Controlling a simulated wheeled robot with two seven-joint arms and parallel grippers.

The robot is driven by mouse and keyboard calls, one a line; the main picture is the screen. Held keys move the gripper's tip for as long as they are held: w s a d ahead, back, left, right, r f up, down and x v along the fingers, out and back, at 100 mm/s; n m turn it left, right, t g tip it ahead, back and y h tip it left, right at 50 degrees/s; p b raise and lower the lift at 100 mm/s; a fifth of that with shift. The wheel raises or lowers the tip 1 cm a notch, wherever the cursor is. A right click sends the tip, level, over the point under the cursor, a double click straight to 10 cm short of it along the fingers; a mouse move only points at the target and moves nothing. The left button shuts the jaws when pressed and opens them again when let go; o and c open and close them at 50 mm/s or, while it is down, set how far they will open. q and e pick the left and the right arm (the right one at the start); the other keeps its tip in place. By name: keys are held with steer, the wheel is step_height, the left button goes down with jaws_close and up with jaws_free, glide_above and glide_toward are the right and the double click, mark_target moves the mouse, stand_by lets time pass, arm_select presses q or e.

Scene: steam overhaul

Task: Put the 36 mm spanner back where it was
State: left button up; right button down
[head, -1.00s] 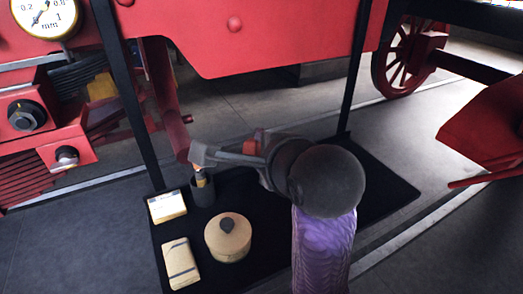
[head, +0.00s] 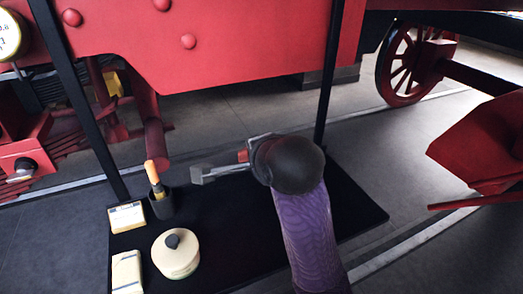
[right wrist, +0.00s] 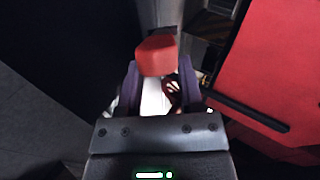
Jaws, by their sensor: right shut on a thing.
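My right gripper (head: 245,160) comes in from the lower right on its purple arm and is shut on a spanner (head: 205,174). The spanner's grey end sticks out to the left over the black shelf (head: 225,235), apart from the things on it. A red piece (head: 243,155) sits by the jaws; in the right wrist view the red piece (right wrist: 156,55) shows between the purple fingers (right wrist: 160,85), with a grey shaft beyond it. The size marking cannot be read. My left gripper is out of view.
On the shelf's left stand a dark cup (head: 161,206) with an orange-handled tool (head: 153,175), two small packets (head: 126,217) (head: 127,272) and a round tin (head: 176,258). Black posts (head: 80,110) (head: 328,80) rise at its back. A red panel (head: 230,50) hangs behind. The shelf's middle is bare.

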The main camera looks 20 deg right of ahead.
arm_select(q)
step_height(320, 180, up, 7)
steer(key=p, duration=0.6)
arm_select(e)
steer(key=d+f+n+b, duration=0.1)
steer(key=f+n+b, duration=0.1)
steer(key=f+n, duration=0.4)
steer(key=d+f+n+t+b, duration=0.1)
steer(key=f+n+b, duration=0.1)
steer(key=f+n, duration=0.3)
steer(key=d+f+n+t+y+b, duration=0.1)
steer(key=f+n+b, duration=0.1)
steer(key=f+n, duration=0.4)
step_height(320, 180, down, 5)
steer(key=shift+d+r+n+b, duration=0.1)
steer(key=shift+n+b, duration=0.2)
steer(key=shift+b, duration=0.1)
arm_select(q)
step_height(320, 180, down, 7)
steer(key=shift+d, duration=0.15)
arm_select(e)
steer(key=shift+r, duration=0.1)
